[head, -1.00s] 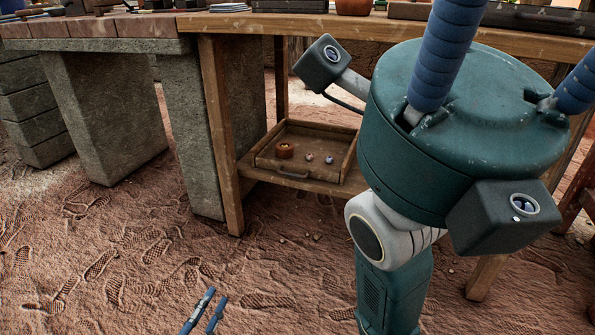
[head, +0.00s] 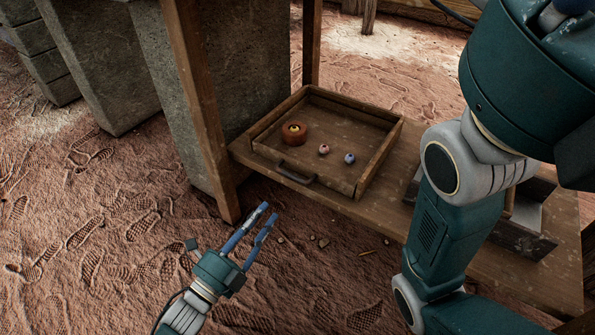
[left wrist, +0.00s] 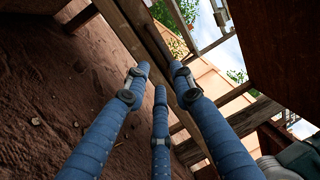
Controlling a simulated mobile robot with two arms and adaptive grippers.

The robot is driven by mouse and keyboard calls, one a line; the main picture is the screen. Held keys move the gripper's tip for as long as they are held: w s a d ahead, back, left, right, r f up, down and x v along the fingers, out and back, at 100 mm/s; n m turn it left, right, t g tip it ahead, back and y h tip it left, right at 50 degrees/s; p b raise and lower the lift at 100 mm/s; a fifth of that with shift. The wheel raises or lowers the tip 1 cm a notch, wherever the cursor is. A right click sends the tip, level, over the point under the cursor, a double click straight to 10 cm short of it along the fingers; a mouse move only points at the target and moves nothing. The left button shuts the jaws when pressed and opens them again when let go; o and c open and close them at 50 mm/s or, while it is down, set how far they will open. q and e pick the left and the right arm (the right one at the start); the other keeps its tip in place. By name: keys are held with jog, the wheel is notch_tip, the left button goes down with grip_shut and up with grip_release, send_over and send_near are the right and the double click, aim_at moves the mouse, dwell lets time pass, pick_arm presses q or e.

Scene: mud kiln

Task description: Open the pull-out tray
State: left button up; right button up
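The pull-out tray (head: 378,159) is a shallow wooden box on the low shelf under the bench, in the head view. A dark bar handle (head: 297,173) is on its front face. The tray holds a round brown piece (head: 294,131) and two small beads, one pinkish (head: 324,149) and one bluish (head: 349,158). My left gripper (head: 269,212) is below and in front of the handle, apart from it, its blue fingers pointing up toward the tray. In the left wrist view its fingers (left wrist: 155,85) are spread with nothing between them. My right gripper is out of view.
The low shelf (head: 450,235) carries a dark open box (head: 530,236) right of the tray. A wooden leg (head: 203,110) and stone pillars (head: 100,60) stand on the left. My right arm covers part of the shelf. Sandy ground in front is clear except for small bits.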

pick_arm(q)
jog(key=b+x, duration=0.5)
jog(key=x, duration=0.5)
jog(key=shift+w, duration=0.15)
jog(key=shift+d+r, duration=0.1)
grip_shut()
